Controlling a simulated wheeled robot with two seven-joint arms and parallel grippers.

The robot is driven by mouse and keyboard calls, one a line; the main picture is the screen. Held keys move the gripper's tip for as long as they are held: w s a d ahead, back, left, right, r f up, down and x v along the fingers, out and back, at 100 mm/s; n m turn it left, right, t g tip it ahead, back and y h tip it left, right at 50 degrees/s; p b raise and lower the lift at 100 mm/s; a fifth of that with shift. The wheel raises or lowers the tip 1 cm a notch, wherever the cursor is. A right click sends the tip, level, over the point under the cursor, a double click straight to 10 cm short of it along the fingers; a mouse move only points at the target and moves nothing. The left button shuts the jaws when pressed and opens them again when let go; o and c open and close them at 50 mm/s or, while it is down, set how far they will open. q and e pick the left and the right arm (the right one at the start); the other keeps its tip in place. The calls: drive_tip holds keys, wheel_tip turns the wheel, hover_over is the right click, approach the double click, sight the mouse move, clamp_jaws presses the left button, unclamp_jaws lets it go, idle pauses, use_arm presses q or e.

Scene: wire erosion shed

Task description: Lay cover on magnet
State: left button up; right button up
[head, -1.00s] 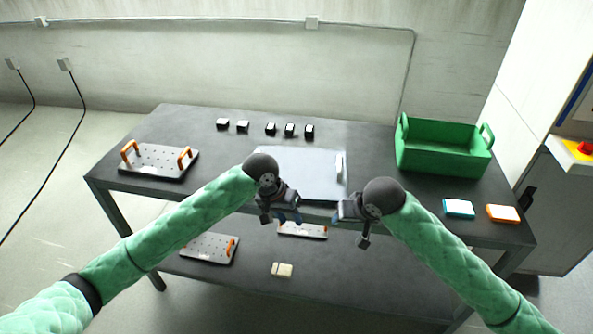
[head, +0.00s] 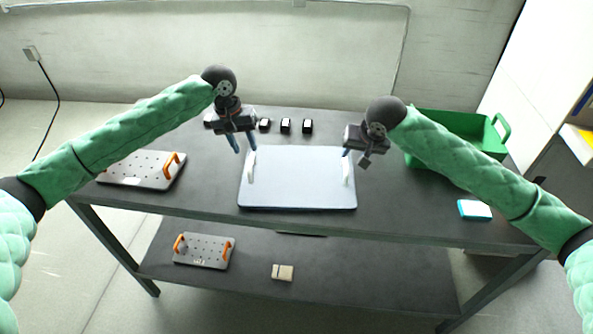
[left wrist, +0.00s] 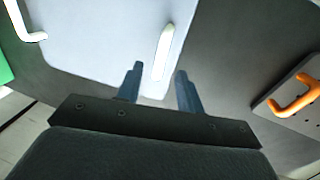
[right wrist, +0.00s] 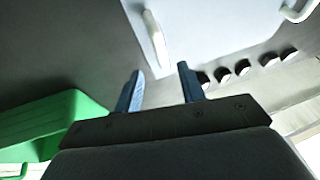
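The pale blue-grey flat panel with two white handles, apparently the cover (head: 298,185), lies flat on the middle of the dark table. Its left handle (head: 251,168) and right handle (head: 347,170) stand near its side edges. My left gripper (head: 245,150) is open and empty above the left handle; in the left wrist view that handle (left wrist: 162,52) lies just beyond the gap between the fingers. My right gripper (head: 355,158) is open and empty by the right handle, which shows past its fingertips in the right wrist view (right wrist: 155,38). No thing is clearly identifiable as the magnet.
A perforated plate with orange handles (head: 135,170) lies at the table's left, another (head: 205,252) on the lower shelf with a beige block (head: 283,272). Small black blocks (head: 286,126) line the back. A green crate (head: 455,120) and a cyan-edged block (head: 474,210) are right.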

sight(250, 161)
use_arm(q)
drive_tip(key=shift+d+f, duration=0.25)
drive_tip(key=shift+f, duration=1.05)
drive_tip(key=shift+d+f, duration=0.2)
drive_tip(key=shift+f, duration=1.1)
drive_tip(key=shift+d+f, duration=0.25)
drive_tip(key=shift+f, duration=1.05)
use_arm(e)
drive_tip(key=shift+x, duration=3.95)
drive_tip(key=shift+a, duration=0.15)
use_arm(q)
clamp_jaws()
use_arm(e)
clamp_jaws()
use_arm(q)
drive_tip(key=shift+r, duration=0.1)
use_arm(e)
drive_tip(key=shift+r, duration=0.1)
